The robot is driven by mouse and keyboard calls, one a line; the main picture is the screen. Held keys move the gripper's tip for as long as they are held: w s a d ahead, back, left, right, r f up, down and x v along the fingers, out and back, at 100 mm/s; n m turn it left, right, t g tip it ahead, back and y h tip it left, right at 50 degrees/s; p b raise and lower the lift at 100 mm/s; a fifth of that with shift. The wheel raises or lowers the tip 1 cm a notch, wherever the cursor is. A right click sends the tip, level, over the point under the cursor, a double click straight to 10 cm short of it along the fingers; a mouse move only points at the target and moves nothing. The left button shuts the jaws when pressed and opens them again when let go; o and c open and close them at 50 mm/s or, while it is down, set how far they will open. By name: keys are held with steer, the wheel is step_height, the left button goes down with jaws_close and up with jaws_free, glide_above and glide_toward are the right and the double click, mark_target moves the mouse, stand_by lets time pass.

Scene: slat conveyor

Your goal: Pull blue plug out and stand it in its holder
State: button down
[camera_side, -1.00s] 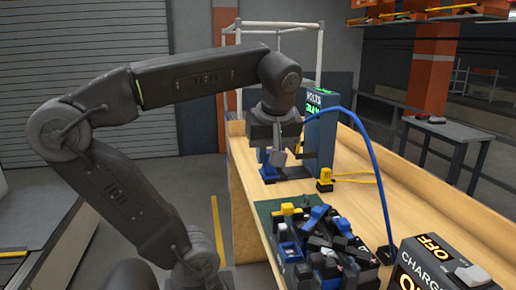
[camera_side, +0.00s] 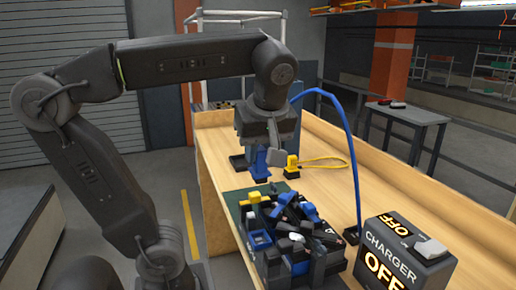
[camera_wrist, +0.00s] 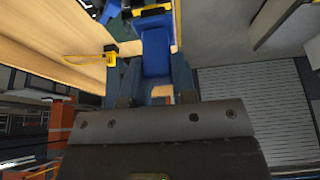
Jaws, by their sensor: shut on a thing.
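My gripper (camera_side: 258,146) is shut on the blue plug (camera_side: 259,163), which points down and looks upright. In the wrist view the blue plug (camera_wrist: 156,52) sits between the two fingers of my gripper (camera_wrist: 156,82). A blue cable (camera_side: 347,118) arches from behind the gripper down to the bench at the right. A dark, low base (camera_side: 238,163) lies just left of and behind the plug; I cannot tell whether it is the holder. I also cannot tell whether the plug's lower end touches the bench.
A yellow plug (camera_side: 292,164) with a looped yellow cable stands close right of my gripper. A cluttered dark crate (camera_side: 303,275) with blue, black and yellow parts is in front. The charger box (camera_side: 405,250), reading OFF, is at the right. The bench (camera_side: 400,185) is clear at back right.

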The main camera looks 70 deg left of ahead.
mark_target(270, 176)
steer(key=shift+f, duration=0.1)
steer(key=shift+f, duration=6.7)
steer(key=shift+f, duration=1.05)
steer(key=c, duration=0.8)
jaws_free()
steer(key=shift+c, duration=0.2)
steer(key=shift+r, duration=0.1)
steer(key=v, duration=1.3)
steer(key=shift+d+r, duration=0.2)
steer(key=shift+d, duration=0.05)
steer(key=shift+f, duration=0.1)
